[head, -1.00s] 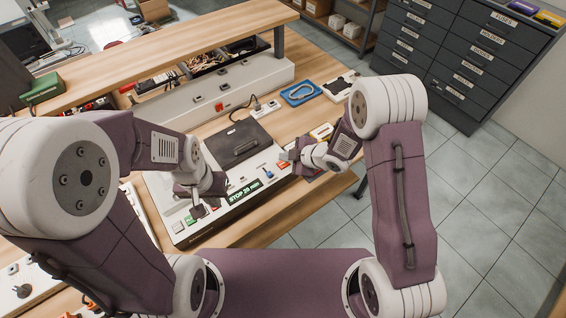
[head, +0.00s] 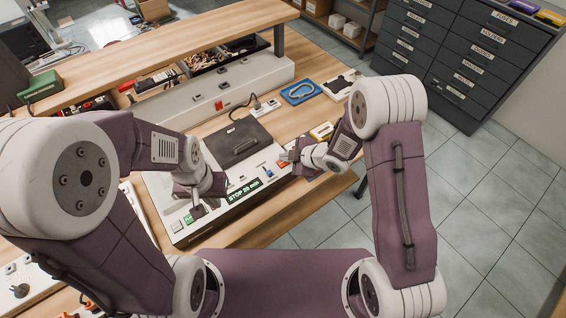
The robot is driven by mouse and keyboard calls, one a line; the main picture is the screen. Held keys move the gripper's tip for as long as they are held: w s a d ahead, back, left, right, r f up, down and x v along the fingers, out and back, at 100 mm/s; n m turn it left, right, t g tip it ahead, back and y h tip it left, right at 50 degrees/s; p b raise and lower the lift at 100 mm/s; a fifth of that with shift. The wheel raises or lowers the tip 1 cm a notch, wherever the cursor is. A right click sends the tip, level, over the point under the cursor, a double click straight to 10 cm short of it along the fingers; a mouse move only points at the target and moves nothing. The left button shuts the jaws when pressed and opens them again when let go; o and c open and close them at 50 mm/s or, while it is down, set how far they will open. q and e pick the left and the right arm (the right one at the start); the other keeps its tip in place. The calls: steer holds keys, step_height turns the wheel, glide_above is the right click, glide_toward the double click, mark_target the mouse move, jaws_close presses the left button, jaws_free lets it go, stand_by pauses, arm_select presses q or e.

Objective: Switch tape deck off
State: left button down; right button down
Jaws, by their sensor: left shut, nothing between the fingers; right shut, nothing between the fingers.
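The tape deck is not clearly identifiable; a white device (head: 182,238) with a dark handled lid (head: 238,141) lies on the bench, possibly it. Its front panel has a lit green display (head: 244,191) starting with "STOP", a green button (head: 189,219), and blue (head: 268,174) and red (head: 283,166) controls. My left gripper (head: 198,211) is shut over the panel's left part, near the green button. My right gripper (head: 287,157) is shut by the device's right end. Contact cannot be told for either, and my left arm hides part of the device.
A long white housing (head: 265,73) with a small switch (head: 219,105) runs behind the device, beneath a wooden shelf (head: 150,55). A plug and cable (head: 257,104), a blue tray (head: 300,92) and a yellow item (head: 321,131) lie nearby. Drawer cabinets (head: 470,55) stand at the back right.

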mark_target(286, 164)
steer(key=shift+f+b, duration=0.4)
steer(key=shift+f, duration=0.05)
stand_by(0.6)
steer(key=shift+r, duration=0.1)
steer(key=shift+r+p, duration=0.85)
step_height(286, 164, up, 6)
steer(key=p, duration=0.5)
